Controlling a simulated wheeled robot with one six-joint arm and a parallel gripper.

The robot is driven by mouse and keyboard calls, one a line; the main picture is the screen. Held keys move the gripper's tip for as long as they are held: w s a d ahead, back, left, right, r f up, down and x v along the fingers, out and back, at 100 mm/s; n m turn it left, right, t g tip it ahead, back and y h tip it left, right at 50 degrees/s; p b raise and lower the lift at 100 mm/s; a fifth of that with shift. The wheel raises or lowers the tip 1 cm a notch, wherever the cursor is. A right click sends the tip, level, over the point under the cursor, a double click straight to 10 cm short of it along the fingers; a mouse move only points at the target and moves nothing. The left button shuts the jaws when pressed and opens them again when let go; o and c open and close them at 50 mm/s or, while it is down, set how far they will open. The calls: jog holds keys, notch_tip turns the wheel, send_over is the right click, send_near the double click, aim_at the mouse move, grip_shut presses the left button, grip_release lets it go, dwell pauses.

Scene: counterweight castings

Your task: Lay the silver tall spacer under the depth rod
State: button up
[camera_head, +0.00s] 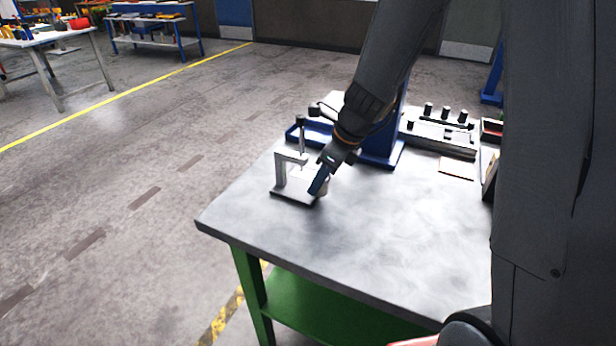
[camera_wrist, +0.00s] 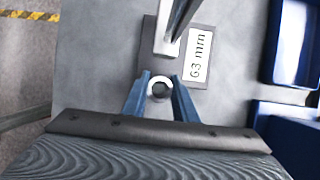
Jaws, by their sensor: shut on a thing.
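My gripper (camera_head: 321,183) is at the gauge stand (camera_head: 281,172) near the table's far left edge. In the wrist view its two blue fingers (camera_wrist: 160,77) are shut on a pale ring-shaped piece, the silver tall spacer (camera_wrist: 161,79), seen end-on with a dark hole. The depth rod (camera_head: 302,136) stands upright through the stand's arm. The stand's base plate (camera_head: 288,196) is dark, and the wrist view shows a "63 mm" label (camera_wrist: 197,58) on it. The spacer is at the plate's near edge, not under the arm. The views do not show whether it touches the plate.
A blue column with a foot (camera_head: 383,157) stands just behind my gripper. A rack with several dark pegs (camera_head: 440,135) and a beige card (camera_head: 457,166) lie to the right. The tabletop in front (camera_head: 380,235) is clear.

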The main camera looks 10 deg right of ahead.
jog(key=shift+w+a+r+p, duration=0.1)
jog(key=shift+w+a+p, duration=0.1)
jog(key=shift+w+a, duration=0.3)
jog(key=shift+w+a+p, duration=0.2)
jog(key=shift+w+a, duration=0.1)
jog(key=shift+a, duration=0.4)
jog(key=shift+a+f, duration=0.2)
jog(key=shift+f, duration=0.05)
jog(key=shift+w+f, duration=0.1)
jog(key=shift+d+f, duration=0.1)
jog(key=shift+f, duration=0.1)
jog(key=o, duration=1.1)
